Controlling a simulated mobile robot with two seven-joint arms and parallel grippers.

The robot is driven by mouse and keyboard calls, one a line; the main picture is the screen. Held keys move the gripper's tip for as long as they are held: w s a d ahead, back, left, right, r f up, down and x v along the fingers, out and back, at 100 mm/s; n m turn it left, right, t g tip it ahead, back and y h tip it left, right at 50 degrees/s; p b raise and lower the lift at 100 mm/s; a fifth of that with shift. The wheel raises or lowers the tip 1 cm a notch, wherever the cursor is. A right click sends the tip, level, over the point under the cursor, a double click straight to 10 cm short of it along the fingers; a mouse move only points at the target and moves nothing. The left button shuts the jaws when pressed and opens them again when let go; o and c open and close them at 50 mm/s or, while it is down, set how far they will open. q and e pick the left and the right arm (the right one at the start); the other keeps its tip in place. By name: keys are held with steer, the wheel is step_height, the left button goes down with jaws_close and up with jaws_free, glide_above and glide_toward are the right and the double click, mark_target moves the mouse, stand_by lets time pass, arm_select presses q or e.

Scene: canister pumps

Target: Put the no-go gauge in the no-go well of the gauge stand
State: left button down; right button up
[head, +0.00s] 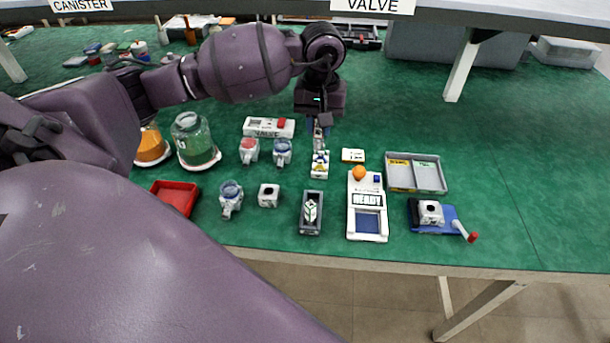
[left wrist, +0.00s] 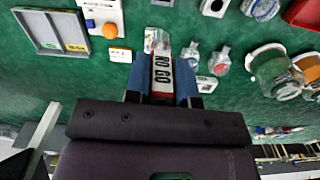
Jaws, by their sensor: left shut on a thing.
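My left gripper (head: 320,124) points down and is shut on the no-go gauge. In the left wrist view the gauge (left wrist: 162,72) shows its "NO GO" label and red end between the blue fingers (left wrist: 162,88). In the head view the gauge's lower part shows just below the fingers. A small white block with yellow and dark marks (head: 320,165), which looks like the gauge stand, is directly in front of the gauge. I cannot tell whether the gauge touches it, and its wells are not clear. My right gripper is not in view.
A small white label block (head: 353,155) and a white "READY" device (head: 367,222) stand to the right, with a grey two-part tray (head: 416,187) beyond. Blue-topped (head: 282,152) and red-topped (head: 249,150) pumps stand close left. A dark tray (head: 311,228) lies in front.

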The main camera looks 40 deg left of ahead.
arm_select(q)
steer(key=shift+s+a, duration=0.25)
steer(key=shift+a, duration=0.05)
steer(key=shift+s+a+f, duration=0.1)
steer(key=shift+f, duration=9.95)
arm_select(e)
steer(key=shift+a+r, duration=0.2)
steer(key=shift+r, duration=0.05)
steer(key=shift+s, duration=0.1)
